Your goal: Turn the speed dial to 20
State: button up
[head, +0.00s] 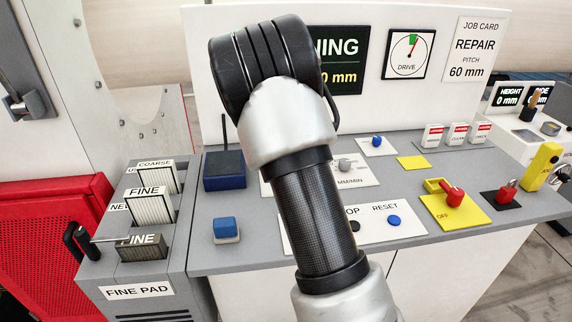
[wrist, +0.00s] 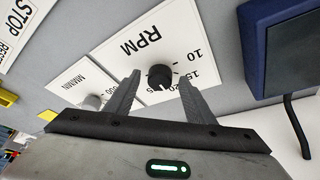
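The speed dial (wrist: 159,75) is a round black knob on a white plate marked RPM (wrist: 132,48) in the wrist view. The numbers 10 and 15 show right of the knob; further marks are partly covered by a finger. A small pale mark shows at the knob's lower edge, but I cannot tell exactly which number it points to. My gripper (wrist: 160,78) is open, with one finger on each side of the knob in the picture. Gaps show between fingers and knob. In the head view my arm hides the dial and the gripper.
A grey MM/MIN knob (wrist: 93,101) is left of the dial in the wrist view; it also shows in the head view (head: 345,165). A dark blue box (head: 224,170) with an antenna stands nearby. STOP and RESET (head: 393,220) buttons and a red switch (head: 452,196) share the desk.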

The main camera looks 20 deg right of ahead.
jog(key=v, duration=1.7)
jog(key=shift+r+p, duration=0.15)
jog(key=shift+p, duration=0.3)
jog(key=shift+s+a, duration=0.1)
